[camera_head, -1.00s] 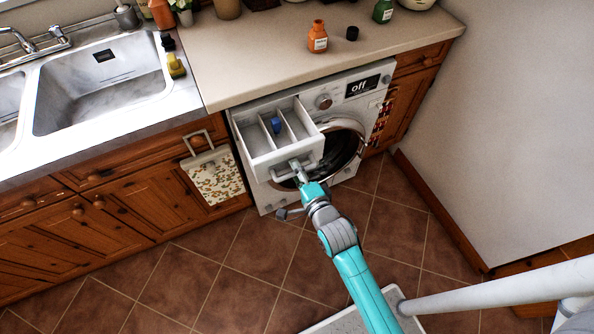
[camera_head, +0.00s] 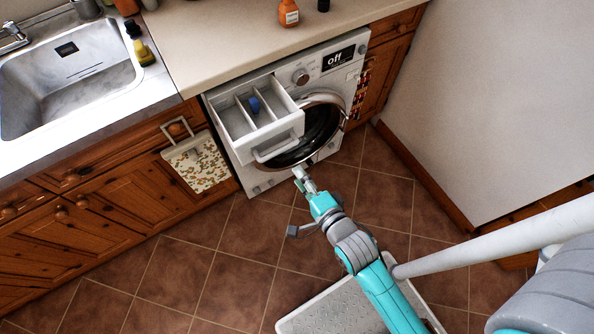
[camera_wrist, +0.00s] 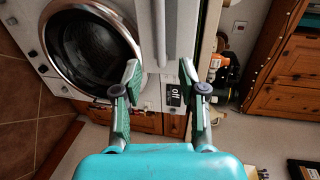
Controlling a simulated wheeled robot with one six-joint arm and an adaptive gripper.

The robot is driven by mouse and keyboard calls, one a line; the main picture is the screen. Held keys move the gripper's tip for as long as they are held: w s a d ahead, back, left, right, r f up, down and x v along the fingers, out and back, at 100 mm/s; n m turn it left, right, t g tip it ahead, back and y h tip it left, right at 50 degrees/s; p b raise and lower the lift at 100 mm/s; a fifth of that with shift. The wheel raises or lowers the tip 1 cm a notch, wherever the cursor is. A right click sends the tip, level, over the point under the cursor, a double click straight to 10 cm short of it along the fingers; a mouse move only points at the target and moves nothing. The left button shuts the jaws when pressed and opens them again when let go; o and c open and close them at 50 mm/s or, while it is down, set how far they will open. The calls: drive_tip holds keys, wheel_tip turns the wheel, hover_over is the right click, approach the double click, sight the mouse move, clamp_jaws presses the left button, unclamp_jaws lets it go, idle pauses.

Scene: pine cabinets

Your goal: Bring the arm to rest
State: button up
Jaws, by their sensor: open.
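My gripper (camera_head: 300,180) is open and empty, in front of the washing machine (camera_head: 252,180) and below its pulled-out detergent drawer (camera_head: 240,125). A gap shows between the gripper and the drawer's handle (camera_head: 277,149). In the wrist view my two fingers (camera_wrist: 160,80) stand apart with nothing held between them. The drawer has several compartments, and a blue piece (camera_head: 254,104) sits in one of them. The machine's round door (camera_head: 318,133) is closed, and it also shows in the wrist view (camera_wrist: 90,45). The display (camera_head: 338,58) reads "off".
The sink (camera_head: 70,85) and pine cabinets (camera_head: 110,230) are at the left, with a towel (camera_head: 198,162) hanging there. An orange bottle (camera_head: 288,14) stands on the counter (camera_head: 220,40). A white wall (camera_head: 470,110) bounds the right.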

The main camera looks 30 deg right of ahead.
drive_tip(key=shift+s, duration=0.2)
idle(0.5)
drive_tip(key=s+r+n, duration=0.4)
drive_tip(key=s+n, duration=0.5)
drive_tip(key=s, duration=0.3)
drive_tip(key=s+r+n, duration=0.4)
drive_tip(key=s+n, duration=0.5)
drive_tip(key=s, duration=0.3)
drive_tip(key=shift+s+g, duration=0.15)
drive_tip(key=shift+g, duration=0.25)
